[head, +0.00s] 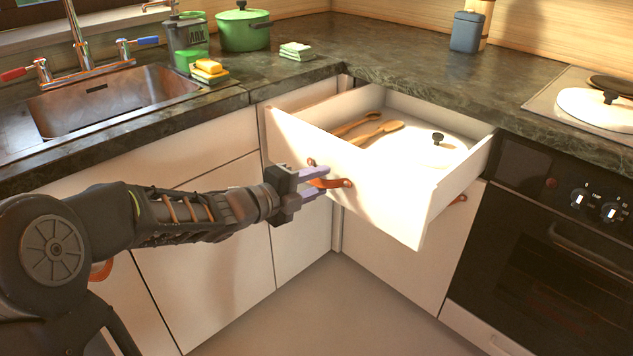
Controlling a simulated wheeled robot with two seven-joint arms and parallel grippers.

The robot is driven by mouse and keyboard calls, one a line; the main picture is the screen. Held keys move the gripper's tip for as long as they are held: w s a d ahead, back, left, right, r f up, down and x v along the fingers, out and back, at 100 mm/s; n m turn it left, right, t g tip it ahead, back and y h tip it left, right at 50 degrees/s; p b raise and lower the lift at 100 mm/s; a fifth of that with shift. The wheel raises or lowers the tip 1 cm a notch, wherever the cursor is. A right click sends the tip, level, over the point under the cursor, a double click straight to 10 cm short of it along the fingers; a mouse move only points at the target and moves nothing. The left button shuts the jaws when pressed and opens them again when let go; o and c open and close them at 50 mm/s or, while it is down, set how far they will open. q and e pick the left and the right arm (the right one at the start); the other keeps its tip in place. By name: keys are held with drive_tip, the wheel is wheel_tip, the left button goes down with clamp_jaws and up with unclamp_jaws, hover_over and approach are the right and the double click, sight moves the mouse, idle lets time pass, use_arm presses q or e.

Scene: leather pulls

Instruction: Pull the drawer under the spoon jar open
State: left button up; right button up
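A white drawer (365,195) stands far out under the counter corner, with wooden spoons (376,131) and a white lid (436,149) inside. Its brown leather pull (338,183) is on the drawer front. My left gripper (328,179) reaches in from the left, one purple finger above and one below the pull. The fingers look closed on the strap, whose middle is partly hidden by them. A blue-grey jar (466,31) stands on the counter at the back right; I cannot tell whether it is the spoon jar. My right gripper is out of view.
The dark stone counter (400,50) carries a green pot (243,28), sponges and a grey-green caddy (187,35). A sink (110,98) lies at the left. A black oven (545,240) stands close to the drawer's right side. The floor (320,310) in front is clear.

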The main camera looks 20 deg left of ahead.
use_arm(q)
drive_tip(key=p+v, duration=0.1)
drive_tip(key=v, duration=0.6)
drive_tip(key=shift+s+p, duration=0.35)
drive_tip(key=shift+p, duration=0.05)
drive_tip(key=shift+a, duration=0.15)
